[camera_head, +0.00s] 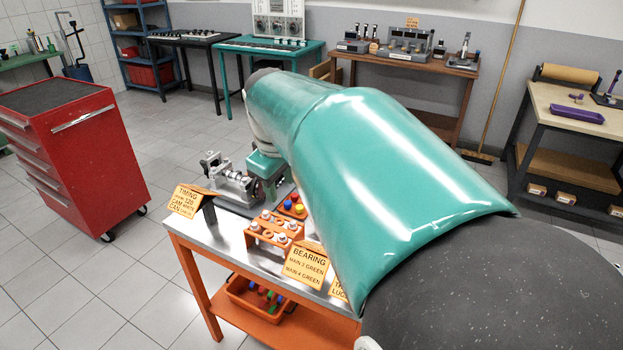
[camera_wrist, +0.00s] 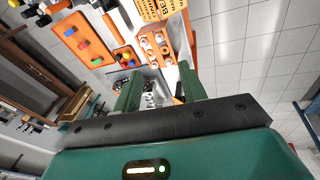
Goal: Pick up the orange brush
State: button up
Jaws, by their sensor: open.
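I cannot make out the orange brush for certain in either view. My gripper (camera_wrist: 158,76) is open in the wrist view, with its two green fingers apart over the work table. A pale piece and a strip of orange show between and beside the fingers, too small and partly covered to name. In the head view the green end of my arm is low over the table, near the grey metal fixture (camera_head: 230,183); my fingertips are hidden there. My arm covers much of the table's right side.
The orange-framed table (camera_head: 190,241) bears an orange rack (camera_head: 266,235) of pale parts, a tray with coloured pieces (camera_head: 293,205), and yellow signs (camera_head: 187,201) standing up. An orange bin (camera_head: 238,299) is on its lower shelf. A red tool cabinet (camera_head: 85,160) stands left, with free floor between.

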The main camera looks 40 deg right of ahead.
jog(key=w+d+f+n+g, duration=0.1)
jog(key=w+d, duration=0.1)
jog(key=d, duration=0.5)
jog(key=w+d+f+n+g, duration=0.1)
jog(key=w+d+f, duration=0.1)
jog(key=d, duration=0.5)
jog(key=s+d+f, duration=0.1)
jog(key=d+f, duration=0.1)
jog(key=d, duration=0.4)
jog(key=s+d+f+y, duration=0.1)
jog(key=d+f, duration=0.1)
jog(key=d, duration=0.4)
jog(key=s+d+f+n+y, duration=0.1)
jog(key=d+f, duration=0.1)
jog(key=d, duration=0.4)
jog(key=shift+s+d+f+g, duration=0.25)
jog(key=shift+s+d+g, duration=0.05)
jog(key=shift+d, duration=0.1)
jog(key=shift+f, duration=0.4)
notch_tip(320, 180, down, 13)
jog(key=shift+r, duration=0.1)
grip_shut()
